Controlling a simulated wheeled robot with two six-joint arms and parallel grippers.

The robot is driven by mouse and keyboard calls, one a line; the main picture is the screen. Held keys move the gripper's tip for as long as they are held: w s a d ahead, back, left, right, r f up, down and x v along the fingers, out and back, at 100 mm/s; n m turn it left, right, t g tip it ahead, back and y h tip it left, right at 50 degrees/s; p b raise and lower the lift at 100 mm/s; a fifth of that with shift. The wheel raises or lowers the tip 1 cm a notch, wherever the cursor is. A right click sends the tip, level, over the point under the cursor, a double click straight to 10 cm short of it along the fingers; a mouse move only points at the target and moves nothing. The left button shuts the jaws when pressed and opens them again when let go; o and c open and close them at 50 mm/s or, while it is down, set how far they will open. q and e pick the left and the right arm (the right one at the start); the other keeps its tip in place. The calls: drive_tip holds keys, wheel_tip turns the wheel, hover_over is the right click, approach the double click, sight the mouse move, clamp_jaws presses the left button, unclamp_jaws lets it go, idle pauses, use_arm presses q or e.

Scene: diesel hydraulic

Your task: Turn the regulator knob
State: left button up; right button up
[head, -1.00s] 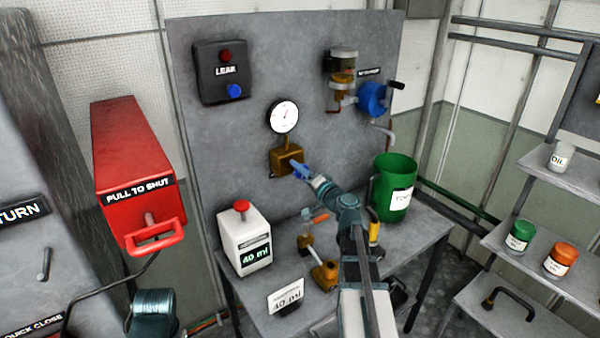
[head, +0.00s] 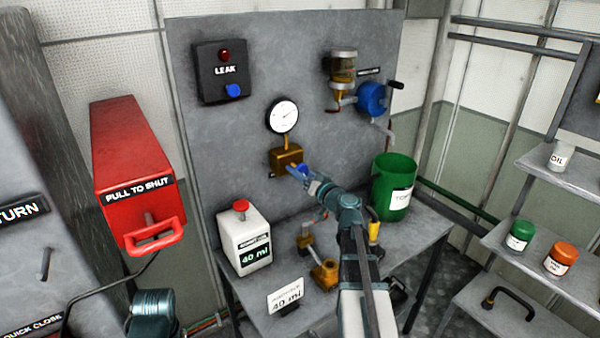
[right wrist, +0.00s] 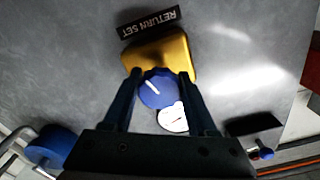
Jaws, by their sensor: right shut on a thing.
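The regulator knob (right wrist: 155,95) is round and blue with a white pointer line. It sits on the front of a brass regulator body (head: 284,157) on the grey panel. My right gripper (head: 303,172) is shut on the knob. In the right wrist view its two dark fingers (right wrist: 158,88) lie on either side of the knob. A white round gauge (head: 283,115) stands above the brass body, and its lower part is hidden in the right wrist view.
A green bin (head: 382,205), a white bottle (head: 236,255) and brass fittings (head: 325,275) stand on the bench below. A blue valve (head: 372,98) and a black LEAK box (head: 222,78) are on the panel. A red PULL TO SHUT box (head: 130,165) is at left.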

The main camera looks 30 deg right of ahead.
drive_tip(key=shift+s+a+f, duration=0.1)
idle(0.4)
drive_tip(key=o, duration=1.4)
drive_tip(key=shift+c, duration=0.2)
drive_tip(key=s+d, duration=0.1)
drive_tip(key=s, duration=1.2)
drive_tip(key=shift+s+d, duration=0.15)
drive_tip(key=shift+s, duration=0.2)
